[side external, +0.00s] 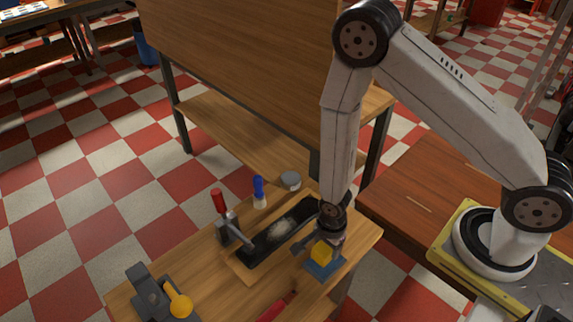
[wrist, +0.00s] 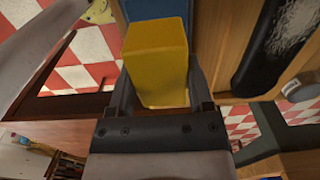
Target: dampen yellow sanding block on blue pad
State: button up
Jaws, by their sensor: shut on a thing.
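My gripper (wrist: 160,100) is shut on the yellow sanding block (wrist: 157,62), with a dark finger on each side of it in the wrist view. In the side view the yellow block (side external: 321,252) is at the end of my arm, over the blue pad (side external: 325,267). The blue pad (wrist: 158,10) shows just beyond the block in the wrist view. I cannot tell whether the block touches the pad. The block hides part of the pad in both views.
A black tray (side external: 255,251) with a pale patch lies left of the pad, with a red-handled clamp (side external: 222,205) at it. A blue-handled brush (side external: 259,190) and a grey can (side external: 290,180) stand behind. A grey tool with a yellow knob (side external: 180,304) is at front left.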

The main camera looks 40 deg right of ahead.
aim_at(326, 253)
jog(key=shift+f, duration=1.05)
jog(key=shift+f, duration=0.6)
dwell(1.9)
jog(key=shift+r, duration=3.55)
